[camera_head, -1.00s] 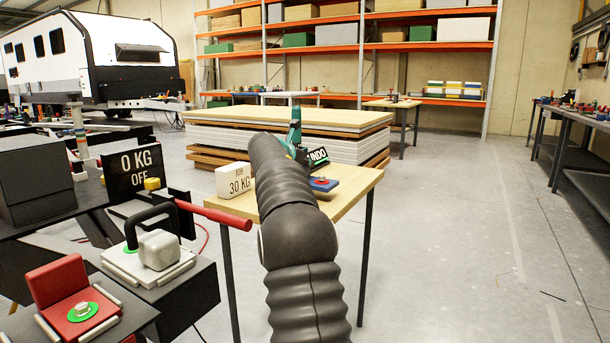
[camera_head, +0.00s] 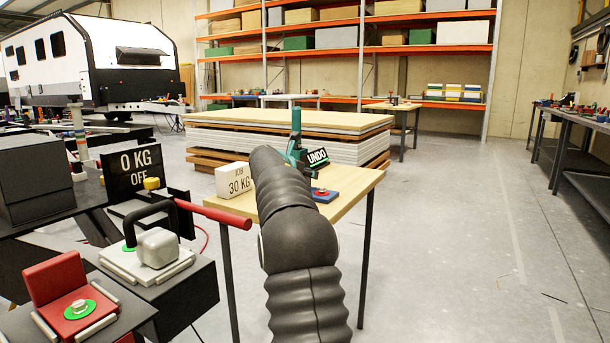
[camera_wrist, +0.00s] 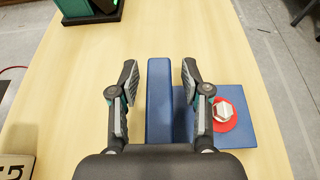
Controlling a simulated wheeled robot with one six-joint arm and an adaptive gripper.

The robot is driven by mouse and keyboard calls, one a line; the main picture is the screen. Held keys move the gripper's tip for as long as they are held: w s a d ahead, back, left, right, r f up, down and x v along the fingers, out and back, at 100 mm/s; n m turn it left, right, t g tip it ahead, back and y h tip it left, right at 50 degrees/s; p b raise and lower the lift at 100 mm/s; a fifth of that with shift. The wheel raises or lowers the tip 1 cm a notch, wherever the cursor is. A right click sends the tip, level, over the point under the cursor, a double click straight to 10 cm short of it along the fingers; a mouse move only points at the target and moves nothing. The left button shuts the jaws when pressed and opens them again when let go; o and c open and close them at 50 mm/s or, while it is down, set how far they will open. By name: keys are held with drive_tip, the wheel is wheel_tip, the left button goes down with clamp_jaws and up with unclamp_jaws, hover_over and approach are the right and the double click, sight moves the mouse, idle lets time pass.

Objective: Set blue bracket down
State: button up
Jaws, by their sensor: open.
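The blue bracket (camera_wrist: 158,100) is on the light wood table, with an upright plate and a flat base (camera_wrist: 262,125) to its right. A red ring (camera_wrist: 224,115) with a pale bolt head sits on the base. My gripper (camera_wrist: 160,76) is open in the wrist view, with one finger on each side of the upright plate and a gap visible on both sides. The palm hides the near end of the bracket. In the head view the bracket (camera_head: 326,196) shows just right of my dark arm, which hides part of it.
A white 30 KG block (camera_head: 234,181) stands left on the table (camera_head: 350,190). An UNDO sign (camera_head: 317,157) stands behind the bracket. A 0 KG OFF display (camera_head: 139,165), a red bracket (camera_head: 62,290) and a handled white part (camera_head: 157,249) are at left.

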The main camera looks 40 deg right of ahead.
drive_tip(key=shift+r, duration=0.15)
drive_tip(key=v, duration=1.2)
drive_tip(key=s+a+f+m+y, duration=0.4)
drive_tip(key=s+a+f+m, duration=0.3)
drive_tip(key=s+a, duration=0.4)
drive_tip(key=s+a+f+m+y, duration=0.4)
drive_tip(key=s+a+f+m, duration=0.3)
drive_tip(key=s+a, duration=0.5)
drive_tip(key=s+a+f+m+y, duration=0.4)
drive_tip(key=s+a+f+m, duration=0.3)
drive_tip(key=s+a, duration=0.4)
drive_tip(key=s+m, duration=0.1)
drive_tip(key=s, duration=0.3)
drive_tip(key=shift+s+a+m, duration=0.3)
drive_tip(key=shift+s+a, duration=0.05)
drive_tip(key=shift+s, duration=0.05)
